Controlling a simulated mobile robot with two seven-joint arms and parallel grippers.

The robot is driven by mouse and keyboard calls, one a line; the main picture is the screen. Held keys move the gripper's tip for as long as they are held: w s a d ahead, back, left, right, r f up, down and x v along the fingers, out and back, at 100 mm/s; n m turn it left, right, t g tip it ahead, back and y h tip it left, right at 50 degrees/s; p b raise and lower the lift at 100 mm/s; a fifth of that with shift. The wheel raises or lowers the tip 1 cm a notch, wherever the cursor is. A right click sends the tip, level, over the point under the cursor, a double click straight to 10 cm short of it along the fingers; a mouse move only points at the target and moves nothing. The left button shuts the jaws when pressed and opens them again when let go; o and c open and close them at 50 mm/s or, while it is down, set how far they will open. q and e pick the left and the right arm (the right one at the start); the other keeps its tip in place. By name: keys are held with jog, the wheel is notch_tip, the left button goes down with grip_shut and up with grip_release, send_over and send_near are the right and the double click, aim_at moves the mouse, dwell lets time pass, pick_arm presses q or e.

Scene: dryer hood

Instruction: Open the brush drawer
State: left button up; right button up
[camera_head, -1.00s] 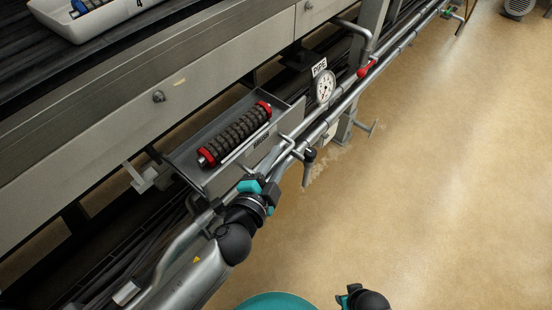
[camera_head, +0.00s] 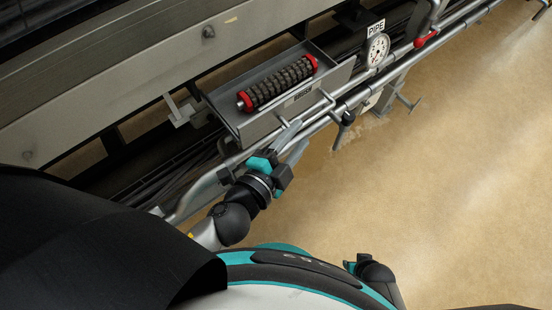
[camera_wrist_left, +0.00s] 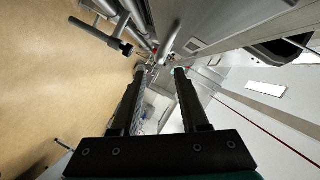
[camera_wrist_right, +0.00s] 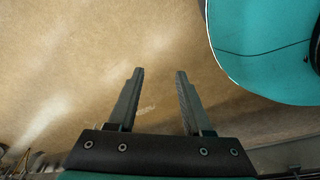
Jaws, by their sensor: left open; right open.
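The brush drawer (camera_head: 246,128) is a grey metal tray under the machine's side beam. Its top is open, and a brush roller (camera_head: 280,84) with red end caps lies in it. Its front panel has a small label and a thin bar handle (camera_head: 328,99). My left gripper (camera_head: 291,143) is open and empty, its fingers pointing up toward the drawer front near the pipes. Contact with the handle cannot be told. The left wrist view shows its fingers (camera_wrist_left: 160,72) apart, with the labelled front beyond. My right gripper (camera_wrist_right: 158,75) is open and empty above bare floor.
Long pipes (camera_head: 385,80) run along the machine in front of the drawer. A round gauge (camera_head: 377,50) under a PIPE sign and a red valve handle (camera_head: 426,39) are to the right. The tan floor (camera_head: 450,170) at the right is clear.

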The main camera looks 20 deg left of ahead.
pick_arm(q)
jog(key=b+v, duration=0.1)
jog(key=v, duration=0.6)
jog(key=shift+s, duration=0.25)
pick_arm(e)
jog(key=shift+w+a+r, duration=0.7)
jog(key=shift+w+r, duration=0.05)
jog(key=shift+r, duration=0.1)
pick_arm(q)
jog(key=shift+a+r, duration=0.1)
jog(key=s+a+f+n+g+y+p, duration=0.1)
jog(key=s+a+f+n+g+y, duration=0.15)
jog(key=f, duration=0.95)
jog(key=s+a+f+n+g+y+p, duration=0.1)
jog(key=a+f+n+g, duration=0.25)
jog(key=f, duration=0.75)
jog(key=s+a+f+n+g+y+p, duration=0.2)
jog(key=s+a+f+n+g, duration=0.4)
jog(key=s+a+f, duration=0.4)
notch_tip(320, 180, down, 3)
jog(key=s+n+p, duration=0.1)
jog(key=s, duration=0.1)
jog(key=shift+s+a+f, duration=0.2)
jog(key=shift+s+a, duration=0.05)
jog(key=shift+a, duration=0.15)
pick_arm(e)
jog(key=s+d+f, duration=0.3)
jog(key=s+d, duration=0.2)
jog(key=s, duration=0.3)
jog(key=shift+d, duration=0.2)
